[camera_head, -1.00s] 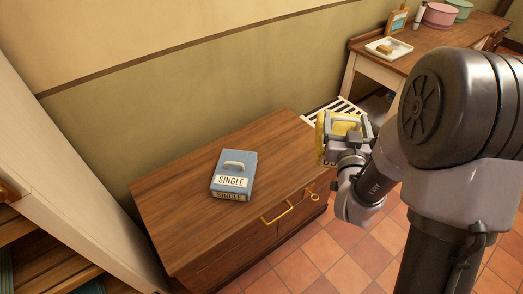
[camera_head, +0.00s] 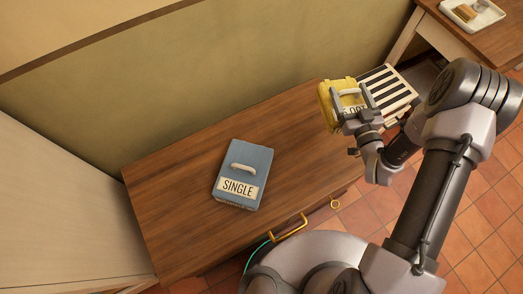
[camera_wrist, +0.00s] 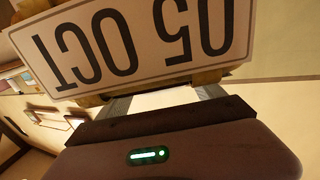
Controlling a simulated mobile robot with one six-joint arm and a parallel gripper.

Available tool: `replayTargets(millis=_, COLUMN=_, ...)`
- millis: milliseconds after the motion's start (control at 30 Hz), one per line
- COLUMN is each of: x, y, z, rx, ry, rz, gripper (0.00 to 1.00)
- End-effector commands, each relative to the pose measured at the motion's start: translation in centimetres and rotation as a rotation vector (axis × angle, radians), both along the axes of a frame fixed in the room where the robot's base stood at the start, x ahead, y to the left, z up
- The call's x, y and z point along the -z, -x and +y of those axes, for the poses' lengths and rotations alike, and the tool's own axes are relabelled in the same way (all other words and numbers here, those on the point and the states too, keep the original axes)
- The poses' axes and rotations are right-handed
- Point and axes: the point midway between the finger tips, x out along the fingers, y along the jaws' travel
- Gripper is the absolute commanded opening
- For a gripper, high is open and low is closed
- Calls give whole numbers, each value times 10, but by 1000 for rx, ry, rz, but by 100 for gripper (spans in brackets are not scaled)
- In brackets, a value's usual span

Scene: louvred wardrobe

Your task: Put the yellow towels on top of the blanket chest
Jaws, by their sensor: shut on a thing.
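The yellow towels (camera_head: 326,98) are a yellow bundle with a pale handle and a white label, held at the right end of the chest in the head view. My gripper (camera_head: 349,103) is shut on them. In the wrist view the label (camera_wrist: 140,40) fills the top and reads "05 OCT" upside down. The blanket chest (camera_head: 170,204) has a brown wooden top and a brass handle on its front. The bundle appears over the chest's far right corner; I cannot tell its height above the top.
A blue bundle labelled "SINGLE" (camera_head: 242,174) lies on the middle of the chest top. The wood around it is bare. A white slatted rack (camera_head: 388,92) stands right of the chest. A wooden table (camera_head: 480,40) with a white tray (camera_head: 474,14) is at the top right.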

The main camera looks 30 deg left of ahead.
Motion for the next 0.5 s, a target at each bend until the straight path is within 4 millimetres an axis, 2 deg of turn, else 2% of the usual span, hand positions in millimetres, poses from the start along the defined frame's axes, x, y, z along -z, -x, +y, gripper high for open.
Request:
replayTargets(millis=33, x=22, y=15, z=14, rx=-69, ry=-1, rz=6, gripper=5)
replayTargets(millis=100, x=46, y=37, z=31, rx=-165, ry=0, rz=3, gripper=5)
replayTargets(millis=200, x=68, y=63, z=46, rx=-261, ry=0, rz=1, gripper=5)
replayTargets(millis=333, x=79, y=79, z=53, rx=-314, ry=0, rz=-2, gripper=5)
replayTargets(millis=500, x=87, y=80, z=54, rx=-318, ry=1, rz=-1, gripper=5)
